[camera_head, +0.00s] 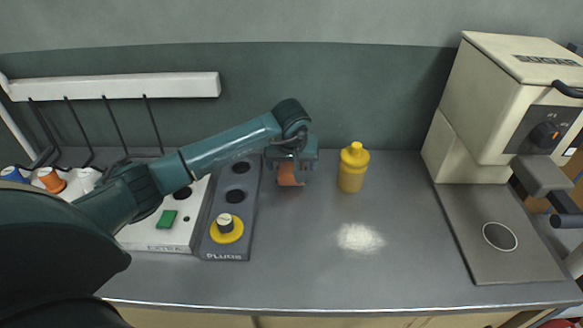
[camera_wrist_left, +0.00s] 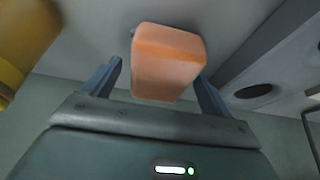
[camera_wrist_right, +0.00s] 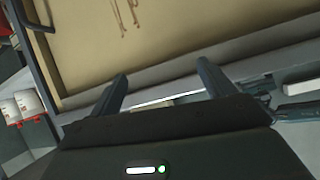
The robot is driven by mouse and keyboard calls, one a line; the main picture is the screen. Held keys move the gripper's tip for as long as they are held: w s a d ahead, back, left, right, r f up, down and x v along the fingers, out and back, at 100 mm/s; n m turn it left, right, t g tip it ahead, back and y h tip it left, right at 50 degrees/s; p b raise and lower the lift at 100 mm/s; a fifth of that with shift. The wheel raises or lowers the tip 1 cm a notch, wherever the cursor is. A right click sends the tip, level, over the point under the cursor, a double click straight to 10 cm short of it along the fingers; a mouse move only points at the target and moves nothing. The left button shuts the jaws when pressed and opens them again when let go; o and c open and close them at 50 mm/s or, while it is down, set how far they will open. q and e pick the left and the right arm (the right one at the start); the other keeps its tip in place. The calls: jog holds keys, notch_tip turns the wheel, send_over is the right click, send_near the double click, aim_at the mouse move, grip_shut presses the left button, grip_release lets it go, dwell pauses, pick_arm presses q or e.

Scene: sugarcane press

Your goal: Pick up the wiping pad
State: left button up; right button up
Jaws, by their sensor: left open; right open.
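The wiping pad (camera_head: 289,175) is an orange block on the grey counter, just right of the dark PLUGIS strip. My left gripper (camera_head: 290,168) reaches down over it and hides part of it. In the left wrist view the pad (camera_wrist_left: 167,62) sits between the two fingers of my left gripper (camera_wrist_left: 160,80), which is open. The fingers stand on either side of the pad; I cannot tell whether they touch it. My right gripper (camera_wrist_right: 165,90) shows only in its own wrist view, open and empty, in front of a beige cabinet panel (camera_wrist_right: 150,40).
A yellow bottle (camera_head: 353,168) stands right of the pad. The PLUGIS strip (camera_head: 229,205) and a white EXTRA panel (camera_head: 165,225) lie on the left. A cream press machine (camera_head: 500,110) stands at the right. The counter's front middle (camera_head: 320,265) is clear.

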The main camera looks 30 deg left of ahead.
pick_arm(q)
jog(key=shift+f, duration=0.25)
jog(key=shift+c, duration=0.2)
jog(key=c, duration=1)
jog(key=shift+r, duration=0.45)
jog(key=shift+c, duration=0.2)
notch_tip(320, 180, up, 10)
jog(key=shift+f, duration=0.15)
